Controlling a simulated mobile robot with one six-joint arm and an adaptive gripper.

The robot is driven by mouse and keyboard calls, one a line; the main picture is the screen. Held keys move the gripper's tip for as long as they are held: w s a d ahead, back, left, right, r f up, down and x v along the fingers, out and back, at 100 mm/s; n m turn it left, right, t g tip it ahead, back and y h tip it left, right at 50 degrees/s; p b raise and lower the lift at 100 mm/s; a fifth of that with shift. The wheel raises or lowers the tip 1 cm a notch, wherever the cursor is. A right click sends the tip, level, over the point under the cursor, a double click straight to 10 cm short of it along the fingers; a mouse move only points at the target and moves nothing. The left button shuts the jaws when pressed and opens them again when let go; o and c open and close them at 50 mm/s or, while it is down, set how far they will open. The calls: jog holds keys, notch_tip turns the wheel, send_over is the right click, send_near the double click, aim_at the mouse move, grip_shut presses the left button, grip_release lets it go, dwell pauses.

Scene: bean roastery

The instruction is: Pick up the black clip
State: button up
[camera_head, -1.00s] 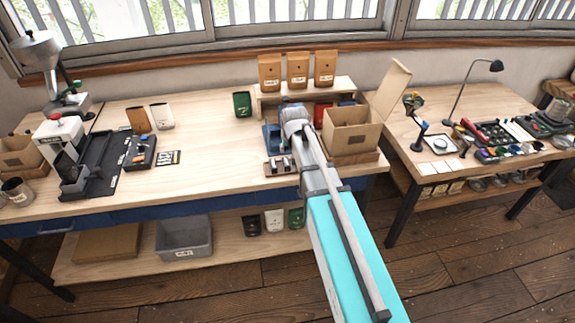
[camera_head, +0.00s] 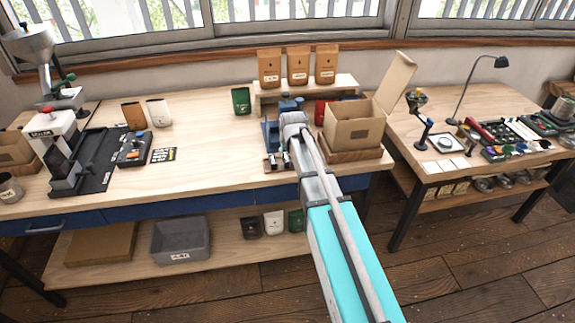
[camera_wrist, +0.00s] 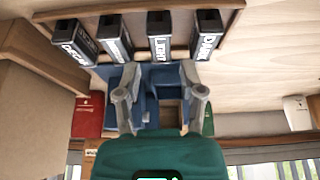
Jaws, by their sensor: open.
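I cannot surely pick out the black clip in either view. Several black pieces with white lettering stand in a row on a wooden holder in the wrist view; one reads LIGHT (camera_wrist: 160,36) and another DARK (camera_wrist: 208,34). In the head view this row (camera_head: 272,161) sits at the bench's front edge, partly hidden by my arm. My gripper (camera_wrist: 160,95) is open and empty, its fingers spread apart over a blue fixture (camera_wrist: 165,76). The blue fixture also shows beside my gripper in the head view (camera_head: 270,134). The fingertips are hidden in the head view.
An open cardboard box (camera_head: 352,126) stands just right of my arm. Behind is a small wooden shelf (camera_head: 345,82) with brown bags (camera_head: 298,66). A green bag (camera_head: 241,100) stands to the left. The bench middle (camera_head: 215,145) is clear. A second table (camera_head: 440,175) stands to the right.

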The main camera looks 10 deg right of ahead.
aim_at(287, 159)
jog(key=shift+w+f, duration=0.15)
jog(key=shift+f, duration=0.2)
jog(key=shift+f+b, duration=0.1)
jog(key=shift+b, duration=0.2)
jog(key=shift+b+x, duration=2.3)
jog(key=shift+x, duration=0.2)
jog(key=shift+c, duration=0.2)
jog(key=c, duration=0.5)
